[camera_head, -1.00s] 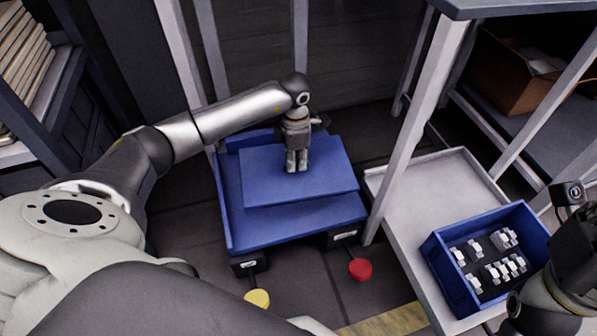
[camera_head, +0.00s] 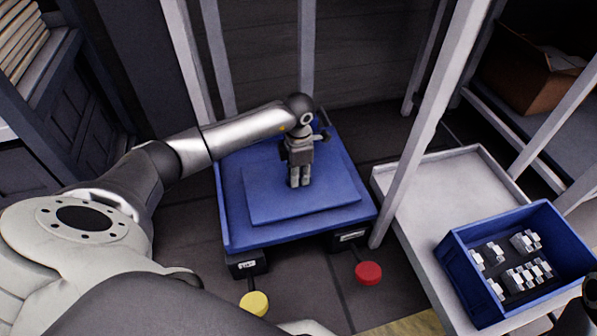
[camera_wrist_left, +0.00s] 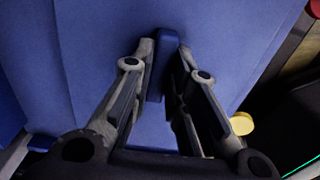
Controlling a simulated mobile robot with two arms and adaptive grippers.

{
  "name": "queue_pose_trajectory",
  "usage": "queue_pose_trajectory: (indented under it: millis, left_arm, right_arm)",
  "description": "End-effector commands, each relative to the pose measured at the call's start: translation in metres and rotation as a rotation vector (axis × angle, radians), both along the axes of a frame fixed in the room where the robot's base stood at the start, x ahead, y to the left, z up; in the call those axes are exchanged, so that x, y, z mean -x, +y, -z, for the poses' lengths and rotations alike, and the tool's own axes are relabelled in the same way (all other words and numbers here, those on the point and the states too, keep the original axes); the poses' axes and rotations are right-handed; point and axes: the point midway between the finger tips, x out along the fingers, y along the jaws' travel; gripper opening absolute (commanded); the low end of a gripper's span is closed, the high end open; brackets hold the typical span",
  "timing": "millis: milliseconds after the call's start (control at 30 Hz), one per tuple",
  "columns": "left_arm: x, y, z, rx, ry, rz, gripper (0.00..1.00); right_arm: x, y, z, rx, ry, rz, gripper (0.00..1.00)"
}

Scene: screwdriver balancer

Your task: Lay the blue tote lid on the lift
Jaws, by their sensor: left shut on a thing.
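The blue tote lid (camera_head: 265,205) is a flat blue panel over the blue platform of the lift (camera_head: 232,237). It looks roughly level, slightly turned to the platform's edges, and inside its outline. I cannot tell if its underside touches the platform. My left gripper (camera_head: 300,183) points down over the lid. In the left wrist view, its fingers (camera_wrist_left: 166,50) are shut on a blue upright grip (camera_wrist_left: 158,65) on the lid's top. The lid's back part is partly hidden behind my arm and gripper. My right gripper is out of view; only a dark bit of my arm shows at the right edge.
A yellow button (camera_head: 254,304) and a red button (camera_head: 368,273) stand before the lift. Pale posts rise behind and right of it. At right, a grey tray table (camera_head: 425,205) carries a blue tote (camera_head: 462,275) with several metal parts. A cardboard box (camera_head: 530,85) sits on a shelf.

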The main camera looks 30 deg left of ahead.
Motion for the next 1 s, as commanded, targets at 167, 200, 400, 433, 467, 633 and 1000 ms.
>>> queue_pose_trajectory:
  millis: [167,200,400,433,467,633,1000]
  left_arm:
    - [0.000,0.000,0.004,0.001,-0.001,0.000,0.00]
    - [0.000,0.000,0.004,0.001,-0.001,0.000,0.00]
    - [0.000,0.000,0.004,0.001,-0.001,0.000,0.20]
    - [0.000,0.000,0.004,0.001,-0.001,0.000,0.23]
    - [0.000,0.000,0.004,0.001,-0.001,0.000,0.27]
    - [0.000,0.000,0.004,0.001,-0.001,0.000,0.41]
    - [-0.001,0.000,-0.006,0.001,-0.001,0.001,0.41]
  right_arm:
    - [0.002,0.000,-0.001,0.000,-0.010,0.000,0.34]
    - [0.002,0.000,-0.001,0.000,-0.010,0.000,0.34]
    - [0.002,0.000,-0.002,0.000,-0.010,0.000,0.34]
    - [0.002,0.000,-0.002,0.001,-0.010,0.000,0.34]
    - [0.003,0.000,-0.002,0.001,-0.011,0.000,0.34]
    - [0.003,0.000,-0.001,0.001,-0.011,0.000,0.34]
    - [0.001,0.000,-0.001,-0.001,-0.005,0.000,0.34]
